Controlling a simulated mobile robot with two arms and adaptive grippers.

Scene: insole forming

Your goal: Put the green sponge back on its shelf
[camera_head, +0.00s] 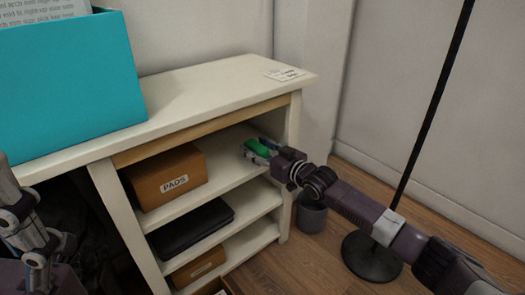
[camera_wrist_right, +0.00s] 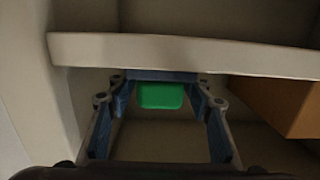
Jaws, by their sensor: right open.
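The green sponge (camera_head: 259,147) is in the top compartment of the white shelf unit (camera_head: 262,174), towards its right side. My right gripper (camera_head: 262,150) reaches into that compartment from the right, with its fingers around the sponge. In the right wrist view the blue-padded fingers of my right gripper (camera_wrist_right: 161,82) stand apart, and the sponge (camera_wrist_right: 160,96) shows between their far ends with gaps at both sides. I cannot tell whether the sponge rests fully on the board. Part of my left gripper (camera_head: 40,250) shows at the left edge; its fingertips are unclear.
A cardboard PADS box (camera_head: 172,177) shares the compartment, left of the sponge. A black case (camera_head: 193,229) and another box (camera_head: 199,268) lie below. A teal bin (camera_head: 70,85) and a card (camera_head: 285,74) are on top. A grey bucket (camera_head: 311,214) and black stand (camera_head: 372,258) are at right.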

